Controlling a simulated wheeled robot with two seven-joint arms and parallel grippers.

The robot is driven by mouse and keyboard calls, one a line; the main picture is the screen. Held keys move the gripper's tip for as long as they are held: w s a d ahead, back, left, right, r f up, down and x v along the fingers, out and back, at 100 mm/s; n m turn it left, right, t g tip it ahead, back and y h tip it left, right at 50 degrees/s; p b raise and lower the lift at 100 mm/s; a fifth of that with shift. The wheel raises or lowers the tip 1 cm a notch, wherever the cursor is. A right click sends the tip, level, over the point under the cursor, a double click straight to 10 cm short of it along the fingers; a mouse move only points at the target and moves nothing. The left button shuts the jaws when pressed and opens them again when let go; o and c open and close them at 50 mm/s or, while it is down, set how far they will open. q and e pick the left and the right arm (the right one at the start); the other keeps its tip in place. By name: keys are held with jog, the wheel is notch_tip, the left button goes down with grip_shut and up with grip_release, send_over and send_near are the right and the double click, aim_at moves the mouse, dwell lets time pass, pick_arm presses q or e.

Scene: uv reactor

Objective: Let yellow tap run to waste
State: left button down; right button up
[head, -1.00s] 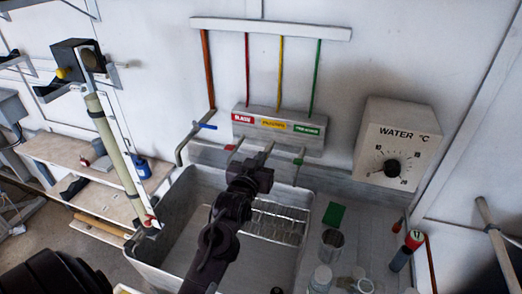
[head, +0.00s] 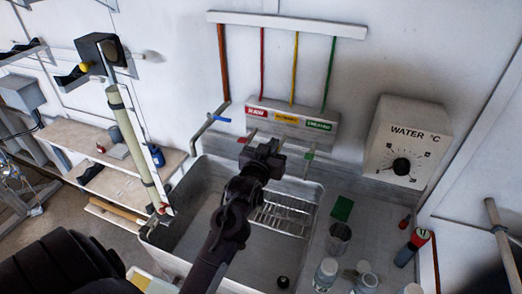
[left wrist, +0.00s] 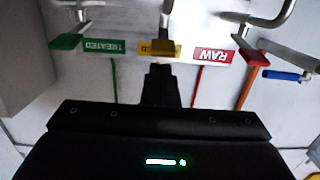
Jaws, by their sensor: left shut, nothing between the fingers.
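The yellow tap is mostly hidden behind my left gripper (head: 264,150) in the head view; its yellow label (head: 287,118) shows on the grey tap block above, between red and green ones. In the upside-down left wrist view, a yellow area (left wrist: 160,48) lies directly ahead of the narrow fingertips of my left gripper (left wrist: 160,70), below a grey spout (left wrist: 165,18). My left gripper is shut and empty, close to the yellow tap; I cannot tell whether they touch. The grey sink (head: 190,222) lies below. My right gripper is out of view.
The red tap (head: 243,140) and green tap (head: 309,155) flank the yellow one closely. A blue-handled pipe (head: 215,118) is further left. A wire rack (head: 285,217) sits in the sink. Bottles (head: 325,272) and a glass beaker (head: 339,237) stand right; a water dial box (head: 405,140) hangs above.

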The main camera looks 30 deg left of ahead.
pick_arm(q)
notch_tip(320, 180, up, 2)
jog(key=shift+r+p, duration=0.2)
jog(key=shift+p, duration=0.35)
jog(key=b+v, duration=0.4)
jog(key=v, duration=0.6)
jog(key=shift+r+b, duration=0.3)
jog(key=shift+r, duration=0.15)
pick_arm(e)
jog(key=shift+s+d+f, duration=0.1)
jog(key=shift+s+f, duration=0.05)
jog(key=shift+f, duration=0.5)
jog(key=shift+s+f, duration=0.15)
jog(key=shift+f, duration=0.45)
